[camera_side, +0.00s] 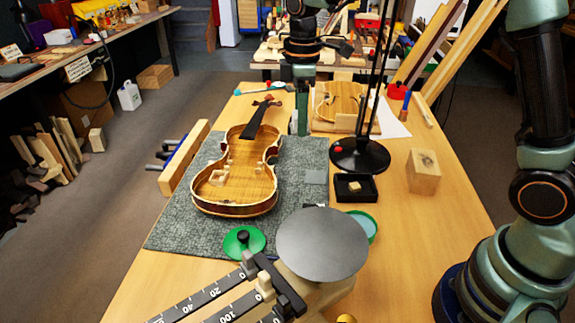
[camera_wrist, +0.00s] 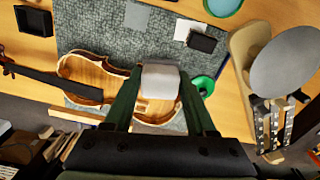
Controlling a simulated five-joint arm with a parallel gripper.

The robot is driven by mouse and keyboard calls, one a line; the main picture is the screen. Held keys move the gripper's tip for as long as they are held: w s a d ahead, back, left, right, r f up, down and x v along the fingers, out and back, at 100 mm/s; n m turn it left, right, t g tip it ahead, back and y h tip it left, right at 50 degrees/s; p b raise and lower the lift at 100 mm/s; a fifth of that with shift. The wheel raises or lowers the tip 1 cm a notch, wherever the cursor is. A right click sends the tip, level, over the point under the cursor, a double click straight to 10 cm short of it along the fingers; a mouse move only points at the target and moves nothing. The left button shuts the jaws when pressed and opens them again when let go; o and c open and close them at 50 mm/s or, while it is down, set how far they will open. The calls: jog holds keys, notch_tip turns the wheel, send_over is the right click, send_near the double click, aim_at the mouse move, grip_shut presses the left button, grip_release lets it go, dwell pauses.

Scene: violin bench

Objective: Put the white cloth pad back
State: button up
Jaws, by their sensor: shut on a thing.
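In the wrist view my gripper (camera_wrist: 158,92) is shut on the white cloth pad (camera_wrist: 160,82). The pad sits between the two green fingers, and the open violin body (camera_wrist: 88,72) lies below and behind it. In the side view my gripper (camera_side: 299,118) points down beyond the violin (camera_side: 248,183), near its neck. I cannot make out the pad there. The violin lies on a grey mat (camera_side: 178,222), with small wooden pieces inside its body. A grey square (camera_side: 316,177) lies flat on the mat; a pale square shows in the wrist view (camera_wrist: 137,15).
A black lamp stand (camera_side: 360,155), black tray (camera_side: 355,197), wooden block (camera_side: 423,172) and second violin piece (camera_side: 340,100) stand to the right. A green lid (camera_side: 236,249) and raised grey disc (camera_side: 322,243) are in front. The bench's right front (camera_side: 415,260) is clear.

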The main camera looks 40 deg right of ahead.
aim_at(317, 197)
jog(key=s+d+r+m, duration=0.1)
jog(key=s+d+m, duration=0.1)
jog(key=s+d, duration=0.1)
notch_tip(317, 197, down, 20)
jog(key=shift+s+r, duration=0.15)
jog(key=shift+r, duration=0.1)
jog(key=shift+f, duration=0.15)
dwell(0.4)
jog(key=o, duration=1.3)
